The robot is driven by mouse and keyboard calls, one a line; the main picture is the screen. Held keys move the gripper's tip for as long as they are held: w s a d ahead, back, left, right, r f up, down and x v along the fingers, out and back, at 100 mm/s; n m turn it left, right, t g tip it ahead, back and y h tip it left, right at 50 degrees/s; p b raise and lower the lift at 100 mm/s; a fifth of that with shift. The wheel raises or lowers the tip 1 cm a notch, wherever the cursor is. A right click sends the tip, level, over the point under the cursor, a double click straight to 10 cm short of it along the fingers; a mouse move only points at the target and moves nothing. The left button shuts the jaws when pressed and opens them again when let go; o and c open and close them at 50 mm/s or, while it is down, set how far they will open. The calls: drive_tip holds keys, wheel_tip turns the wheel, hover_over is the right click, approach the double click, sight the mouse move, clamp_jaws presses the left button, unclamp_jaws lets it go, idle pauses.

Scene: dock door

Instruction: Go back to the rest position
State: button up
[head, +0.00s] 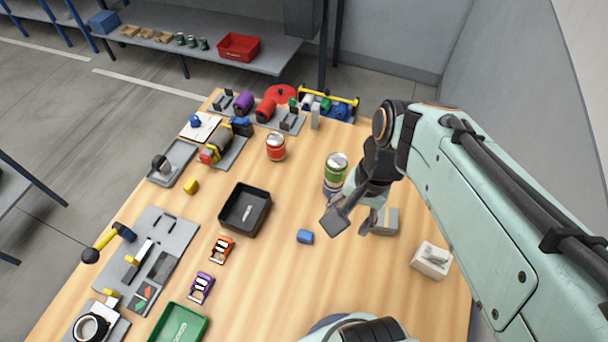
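My gripper (350,220) hangs from my arm at the right of the head view, over the right half of the wooden table (285,285). Its two fingers appear spread apart, with bare table showing between them and nothing held. Whether the gripper touches either one cannot be told.
A black tray (245,208), a red can (275,147) and two toy cars (222,249) stand further left. A white switch box (431,260) is at the right. Fixtures and tools line the left and far edges.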

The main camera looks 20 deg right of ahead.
drive_tip(key=s+a+r+n+h, duration=0.1)
drive_tip(key=s+a+n, duration=0.3)
drive_tip(key=a+n, duration=0.4)
drive_tip(key=n, duration=0.2)
drive_tip(key=shift+s+a+r+n+g, duration=0.15)
drive_tip(key=shift+s+r+n+g, duration=0.15)
drive_tip(key=shift+s, duration=0.1)
